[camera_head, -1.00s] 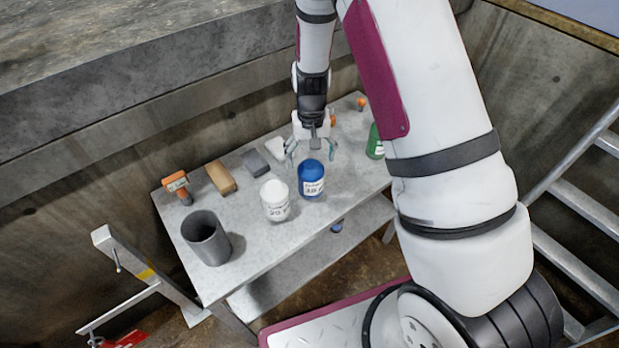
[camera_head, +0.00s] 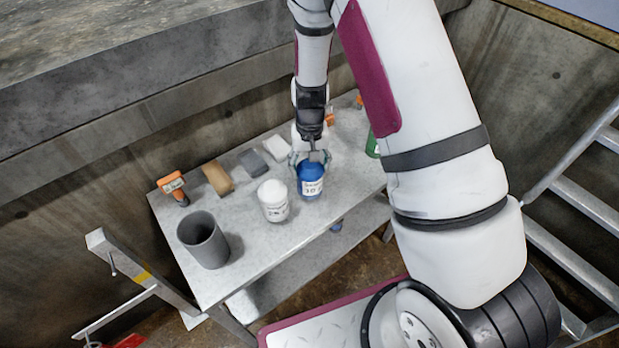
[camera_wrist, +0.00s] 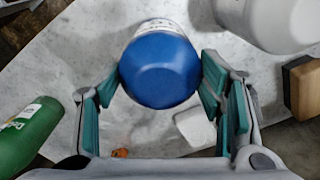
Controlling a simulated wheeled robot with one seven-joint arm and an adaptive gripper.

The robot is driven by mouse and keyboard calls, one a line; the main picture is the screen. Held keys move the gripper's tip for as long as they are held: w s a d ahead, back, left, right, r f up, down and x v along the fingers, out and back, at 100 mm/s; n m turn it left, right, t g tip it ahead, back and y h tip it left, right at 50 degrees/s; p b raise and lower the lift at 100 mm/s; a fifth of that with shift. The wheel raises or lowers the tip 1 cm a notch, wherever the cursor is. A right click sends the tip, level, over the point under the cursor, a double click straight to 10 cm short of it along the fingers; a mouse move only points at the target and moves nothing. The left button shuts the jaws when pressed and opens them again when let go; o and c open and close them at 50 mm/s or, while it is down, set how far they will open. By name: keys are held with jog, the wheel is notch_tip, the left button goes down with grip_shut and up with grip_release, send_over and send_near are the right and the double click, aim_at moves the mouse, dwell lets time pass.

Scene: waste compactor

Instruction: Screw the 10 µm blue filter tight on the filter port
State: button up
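The blue filter (camera_head: 311,183) stands upright on the grey table, with a white label whose number is too blurred to read surely. In the wrist view its blue end (camera_wrist: 160,68) lies between the fingers. My gripper (camera_head: 310,160) is over the filter from above, its teal-padded fingers spread on either side of it. In the wrist view my gripper (camera_wrist: 160,90) is open, with the right pad very close to the filter and a small gap at the left pad. I do not see the filter port in any view.
On the table (camera_head: 250,248) a white filter (camera_head: 273,200) stands close left of the blue one. A grey cup (camera_head: 203,240), an orange-handled tool (camera_head: 173,186), brown block (camera_head: 217,179), grey block (camera_head: 253,162) and white block (camera_head: 275,147) stand further left and behind. A green bottle (camera_head: 373,145) is right.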

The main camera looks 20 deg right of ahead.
jog(key=shift+r+p, duration=0.75)
jog(key=shift+r, duration=1.8)
